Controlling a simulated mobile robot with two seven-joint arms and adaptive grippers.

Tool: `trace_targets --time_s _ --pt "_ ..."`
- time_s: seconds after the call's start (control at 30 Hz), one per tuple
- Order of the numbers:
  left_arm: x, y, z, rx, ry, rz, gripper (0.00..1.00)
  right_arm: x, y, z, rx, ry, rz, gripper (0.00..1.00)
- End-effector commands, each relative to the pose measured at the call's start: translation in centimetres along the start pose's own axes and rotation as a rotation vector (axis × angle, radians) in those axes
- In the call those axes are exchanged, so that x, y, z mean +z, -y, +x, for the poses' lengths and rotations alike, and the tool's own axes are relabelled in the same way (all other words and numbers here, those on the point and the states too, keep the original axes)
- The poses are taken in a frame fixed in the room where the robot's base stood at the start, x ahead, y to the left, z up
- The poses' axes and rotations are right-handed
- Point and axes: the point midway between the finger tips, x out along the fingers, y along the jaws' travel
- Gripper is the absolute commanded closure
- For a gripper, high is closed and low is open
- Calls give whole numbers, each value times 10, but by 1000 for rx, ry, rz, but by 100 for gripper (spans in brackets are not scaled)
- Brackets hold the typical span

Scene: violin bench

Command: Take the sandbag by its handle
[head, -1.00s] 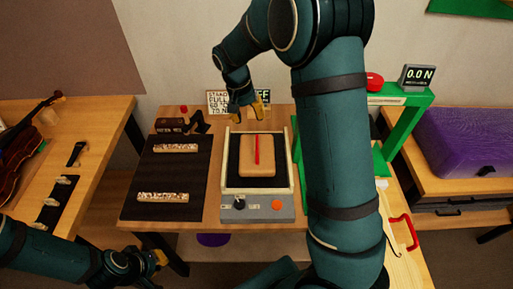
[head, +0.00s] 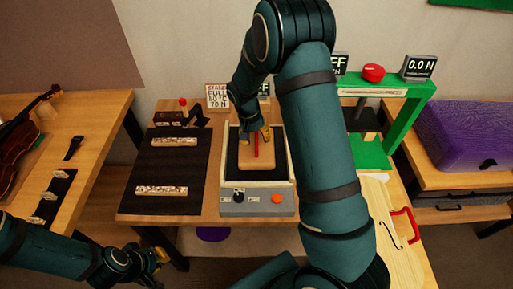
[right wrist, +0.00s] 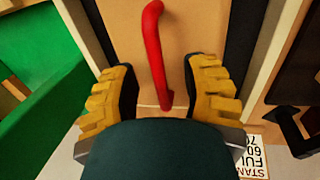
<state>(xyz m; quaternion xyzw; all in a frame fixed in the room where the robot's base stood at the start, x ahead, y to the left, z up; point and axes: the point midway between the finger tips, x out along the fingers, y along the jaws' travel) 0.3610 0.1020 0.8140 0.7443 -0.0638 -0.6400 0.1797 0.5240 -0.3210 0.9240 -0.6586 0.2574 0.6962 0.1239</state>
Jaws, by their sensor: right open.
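The sandbag (head: 257,159) is a tan block with a red handle (head: 257,146) along its top. It lies on the dark bed of a grey and cream device in the head view. My right gripper (head: 256,134) is over the far end of the sandbag. In the right wrist view, the red handle (right wrist: 156,50) runs between the two yellow fingers of my open right gripper (right wrist: 162,95), with a gap on both sides. The sandbag's tan top (right wrist: 195,30) fills the space behind. My left gripper (head: 160,257) is low at the left, away from the sandbag; its finger opening is unclear.
The device (head: 229,203) has a dark knob and an orange button in front. A dark mat (head: 166,170) with two speckled strips lies left. A green press frame (head: 412,110) stands right, near a violin plate (head: 385,215) with a red handle. A sign (head: 217,97) stands behind.

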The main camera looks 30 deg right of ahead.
Motion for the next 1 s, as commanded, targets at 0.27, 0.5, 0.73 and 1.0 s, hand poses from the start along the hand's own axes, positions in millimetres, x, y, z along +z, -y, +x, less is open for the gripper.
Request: trace_targets --time_s 0.27,0.5,0.73,1.0 --pt "0 0 0 0 1 0 100 0 0 4 0 0 0 54" --pt "0 0 0 0 0 0 100 0 0 3 0 0 0 100" --pt "0 0 0 0 0 0 100 -1 0 2 -1 -2 0 100" --pt "-1 -1 -2 0 -1 -1 100 -1 -3 -16 -2 -5 0 100"
